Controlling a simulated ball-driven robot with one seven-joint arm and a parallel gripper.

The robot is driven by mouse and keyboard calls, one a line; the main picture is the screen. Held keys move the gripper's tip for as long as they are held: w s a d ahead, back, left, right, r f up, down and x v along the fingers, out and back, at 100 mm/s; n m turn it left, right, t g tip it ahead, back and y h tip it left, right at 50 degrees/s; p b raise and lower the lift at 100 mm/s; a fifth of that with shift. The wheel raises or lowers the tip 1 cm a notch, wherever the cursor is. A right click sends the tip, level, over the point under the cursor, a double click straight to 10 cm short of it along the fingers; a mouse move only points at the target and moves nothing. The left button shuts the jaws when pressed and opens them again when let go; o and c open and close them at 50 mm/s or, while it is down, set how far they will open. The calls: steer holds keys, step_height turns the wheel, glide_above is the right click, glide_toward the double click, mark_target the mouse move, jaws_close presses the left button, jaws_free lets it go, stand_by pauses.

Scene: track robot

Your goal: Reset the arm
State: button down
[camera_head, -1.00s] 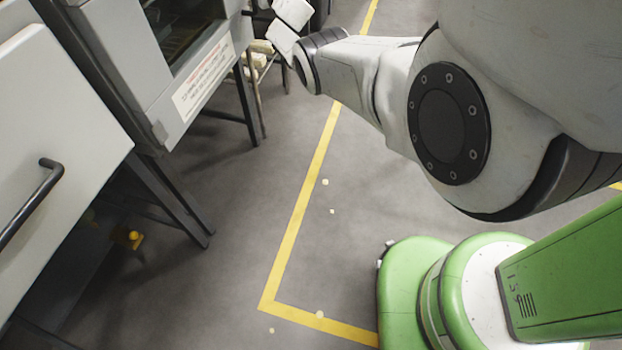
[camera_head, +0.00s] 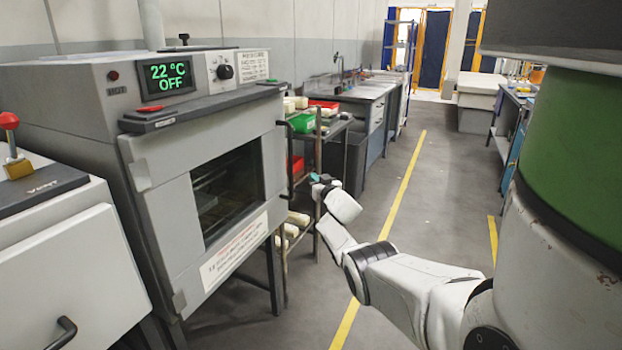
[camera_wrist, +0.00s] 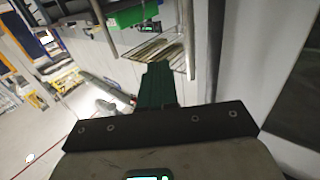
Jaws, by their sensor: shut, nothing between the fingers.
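My arm (camera_head: 400,285) reaches forward from the lower right in the head view, extended toward the rack beside the oven. My gripper (camera_head: 318,180) is small and far off there, in front of the rack, and its fingertips are hard to make out. In the wrist view my gripper (camera_wrist: 158,75) shows as dark green fingers closed together, with nothing visible between them. A wire shelf (camera_wrist: 165,50) and a green bin (camera_wrist: 135,14) appear beyond the fingers.
A grey oven (camera_head: 150,140) reading 22 °C OFF stands at left, door shut. A rack with a green bin (camera_head: 302,123) and a red bin (camera_head: 323,104) stands beyond it. A sink counter (camera_head: 370,90) is farther back. The aisle along the yellow line (camera_head: 402,195) is clear.

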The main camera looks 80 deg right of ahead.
steer(key=s+p, duration=0.2)
steer(key=s, duration=0.5)
steer(key=shift+s, duration=0.35)
